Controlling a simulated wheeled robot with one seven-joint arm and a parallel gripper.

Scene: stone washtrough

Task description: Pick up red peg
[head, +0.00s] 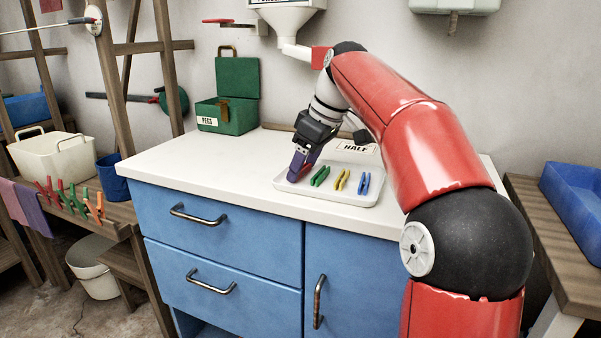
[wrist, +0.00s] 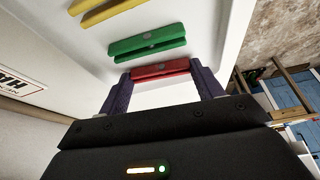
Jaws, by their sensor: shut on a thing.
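The red peg (wrist: 160,70) lies between the two purple fingers of my gripper (wrist: 163,92) in the wrist view, and the fingers are shut on its ends. In the head view my gripper (head: 301,167) is low over the left end of the white tray (head: 345,197), and its fingers hide most of the red peg. A green peg (head: 320,176) lies just right of my gripper; it also shows in the wrist view (wrist: 147,44). I cannot tell whether the red peg is lifted off the tray.
A yellow peg (head: 341,180) and a blue peg (head: 364,184) lie further right in the tray. A "HALF" label (head: 356,147) is behind it. An open green box (head: 228,115) marked "PEGS" stands at the counter's back left. The counter (head: 190,165) left of the tray is clear.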

